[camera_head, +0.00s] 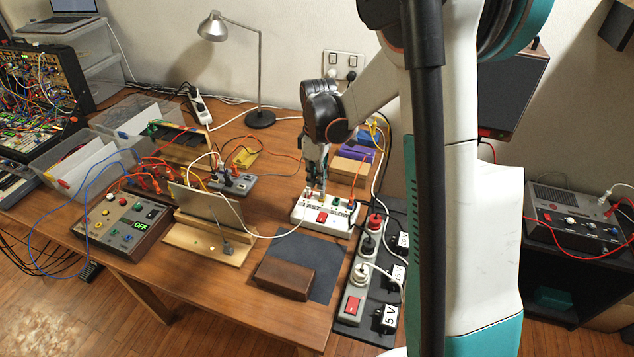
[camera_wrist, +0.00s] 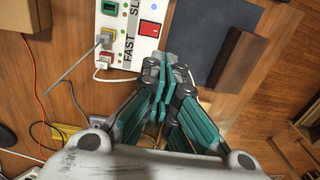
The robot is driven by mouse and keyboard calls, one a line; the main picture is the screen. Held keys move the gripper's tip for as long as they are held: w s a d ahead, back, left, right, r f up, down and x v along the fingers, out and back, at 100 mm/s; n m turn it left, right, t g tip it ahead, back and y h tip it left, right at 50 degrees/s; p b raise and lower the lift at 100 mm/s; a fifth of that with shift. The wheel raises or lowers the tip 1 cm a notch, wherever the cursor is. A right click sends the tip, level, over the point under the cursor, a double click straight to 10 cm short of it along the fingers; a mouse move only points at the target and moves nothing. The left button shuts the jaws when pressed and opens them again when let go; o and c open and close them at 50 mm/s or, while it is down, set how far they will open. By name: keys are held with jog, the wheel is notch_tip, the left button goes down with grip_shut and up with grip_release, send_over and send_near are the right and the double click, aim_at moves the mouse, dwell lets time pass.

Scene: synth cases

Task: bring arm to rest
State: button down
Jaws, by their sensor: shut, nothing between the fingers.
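My gripper (camera_head: 317,188) hangs at the end of my arm above the back edge of a white FAST/SLOW control box (camera_head: 327,222) on the wooden table. In the wrist view the teal and grey fingers of my gripper (camera_wrist: 169,68) lie together with nothing between them. The white box (camera_wrist: 115,60) is beside the fingertips there, with a red switch, a plug and a cable on it. I cannot tell whether the fingertips touch the box.
A dark mat (camera_head: 297,252) with a brown block (camera_head: 285,277) lies in front. A power strip (camera_head: 362,258) stands at the right edge. A desk lamp (camera_head: 259,85) is behind. An OFF-marked control box (camera_head: 123,226) is at left. Loose cables cross the table.

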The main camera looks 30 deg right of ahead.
dwell(0.4)
jog(key=s+a+r+m+t, duration=0.2)
jog(key=s+a+r, duration=0.15)
jog(key=r, duration=0.35)
jog(key=s+a+r+m+t, duration=0.1)
jog(key=s+a+r+m, duration=0.1)
jog(key=s+r, duration=0.35)
jog(key=s+a+r+m+t, duration=0.2)
jog(key=s, duration=0.4)
jog(key=s+a+r+m+t, duration=0.2)
jog(key=s+m, duration=0.1)
jog(key=s, duration=0.3)
jog(key=shift+s+t, duration=0.3)
jog(key=shift+r, duration=0.1)
